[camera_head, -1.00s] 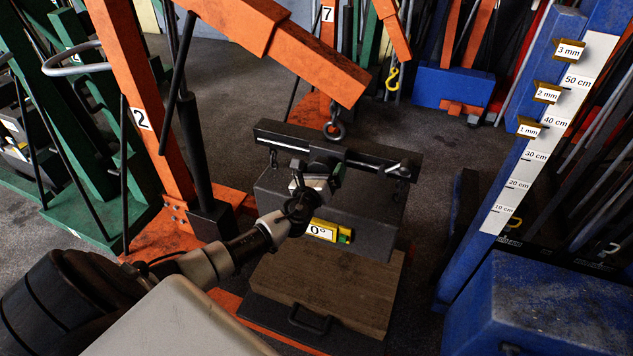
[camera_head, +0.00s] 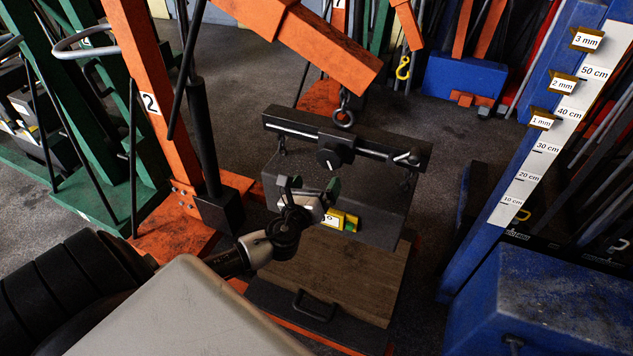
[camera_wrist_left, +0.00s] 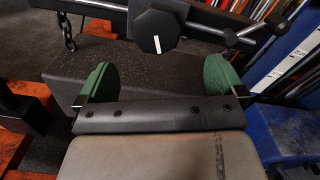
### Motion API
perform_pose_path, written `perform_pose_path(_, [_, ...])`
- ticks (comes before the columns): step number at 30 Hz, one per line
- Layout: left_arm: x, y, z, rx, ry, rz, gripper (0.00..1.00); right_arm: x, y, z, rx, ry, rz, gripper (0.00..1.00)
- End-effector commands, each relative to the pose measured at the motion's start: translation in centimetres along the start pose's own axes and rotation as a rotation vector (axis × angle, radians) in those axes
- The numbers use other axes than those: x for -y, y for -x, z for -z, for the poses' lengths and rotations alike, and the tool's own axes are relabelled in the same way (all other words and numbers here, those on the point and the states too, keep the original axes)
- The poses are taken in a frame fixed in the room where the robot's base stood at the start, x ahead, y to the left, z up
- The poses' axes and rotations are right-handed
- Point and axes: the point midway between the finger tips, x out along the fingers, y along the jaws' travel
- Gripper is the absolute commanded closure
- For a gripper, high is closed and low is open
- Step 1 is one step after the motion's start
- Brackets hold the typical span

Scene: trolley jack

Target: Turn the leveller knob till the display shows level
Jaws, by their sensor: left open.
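The leveller is a dark bar (camera_head: 385,146) hung from the orange crane's hook, with a round black knob (camera_head: 335,154) at its middle. The knob carries a white mark, which looks near vertical in the left wrist view (camera_wrist_left: 157,33). A dark block (camera_head: 375,215) hangs on chains below the bar. The yellow-green display (camera_head: 342,220) on the block's front is partly hidden by my gripper, so its reading is unclear. My left gripper (camera_head: 308,185) is open and empty, below and in front of the knob, apart from it. Its green fingertips (camera_wrist_left: 160,82) show in the wrist view.
A wooden board (camera_head: 345,270) lies on a dark base with a handle under the block. An orange crane post (camera_head: 150,100) marked 2 stands left. A blue post with a centimetre scale (camera_head: 535,160) and a blue box (camera_head: 545,305) stand right.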

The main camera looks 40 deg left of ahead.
Motion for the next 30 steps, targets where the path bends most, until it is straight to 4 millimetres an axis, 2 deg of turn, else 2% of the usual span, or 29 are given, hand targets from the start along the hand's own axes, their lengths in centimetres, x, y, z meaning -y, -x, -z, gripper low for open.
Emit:
perform_pose_path(2, [0.1,-0.1,0.4,-0.012,0.111,-0.014,0.02,0.0,-0.4,0.0,0.000,0.000,0.000,1.00])
perform_pose_path(5, [0.3,-0.5,1.2,-0.044,0.452,-0.052,0.02,0.0,-1.2,-0.1,0.000,0.000,0.000,1.00])
perform_pose_path(8, [0.7,-0.9,2.1,-0.073,0.991,-0.099,0.02,0.0,-2.3,-0.2,0.000,0.000,0.000,1.00])
perform_pose_path(10, [1.1,-1.1,2.4,-0.081,1.421,-0.123,0.02,0.0,-3.1,-0.3,0.000,0.000,0.000,1.00])
perform_pose_path(12, [1.2,-1.1,2.3,-0.074,1.841,-0.131,0.02,0.0,-3.8,-0.3,0.000,0.000,0.000,1.00])
perform_pose_path(15, [1.0,-0.9,1.9,-0.052,2.379,-0.114,0.02,0.1,-4.6,-0.4,0.000,0.000,0.000,1.00])
perform_pose_path(18, [0.5,-0.5,1.3,-0.024,2.794,-0.069,0.02,0.1,-5.2,-0.5,0.000,0.000,0.000,1.00])
perform_pose_path(22, [-0.1,-0.1,0.7,-0.001,3.113,-0.009,0.02,0.1,-5.5,-0.5,0.000,0.000,0.000,1.00])
perform_pose_path(23, [-0.2,-0.1,0.6,-0.002,-3.129,0.000,0.02,0.1,-5.5,-0.5,0.000,0.000,0.000,1.00])
perform_pose_path(26, [-0.3,-0.3,0.4,-0.004,-3.065,-0.016,0.02,0.1,-5.5,-0.5,0.000,0.000,0.000,1.00])
perform_pose_path(30, [-0.3,-2.0,0.3,-0.002,-3.063,-0.017,0.02,0.1,-5.4,-0.5,0.000,0.000,0.000,1.00])
